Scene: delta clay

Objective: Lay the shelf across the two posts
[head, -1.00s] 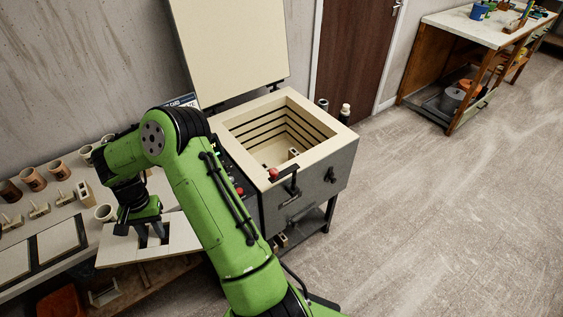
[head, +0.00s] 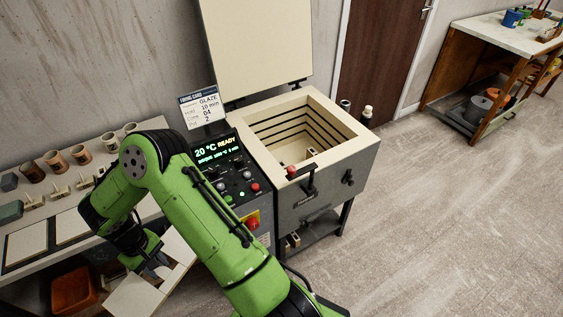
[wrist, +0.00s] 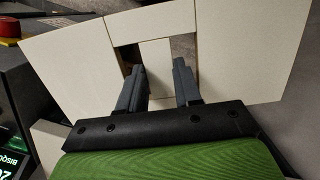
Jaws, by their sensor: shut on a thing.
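The cream shelf (head: 133,294) is a flat plate with a rectangular opening near its middle. My gripper (head: 150,270) is shut on it and holds it out by the bench's front edge, left of the kiln. In the wrist view the shelf (wrist: 245,50) spreads beyond my gripper (wrist: 160,75), whose two dark fingers reach to the opening. The kiln (head: 352,145) stands open, its lid up. A small pale post (head: 310,152) shows on the kiln floor. The near wall hides part of that floor, so I cannot make out a second post clearly.
The bench (head: 103,158) at left holds mugs, small pieces and two flat plates (head: 27,240). The kiln's control panel (head: 228,170) and a card (head: 199,108) stand between bench and kiln. The raised lid (head: 257,45) blocks the back. The floor at right is open.

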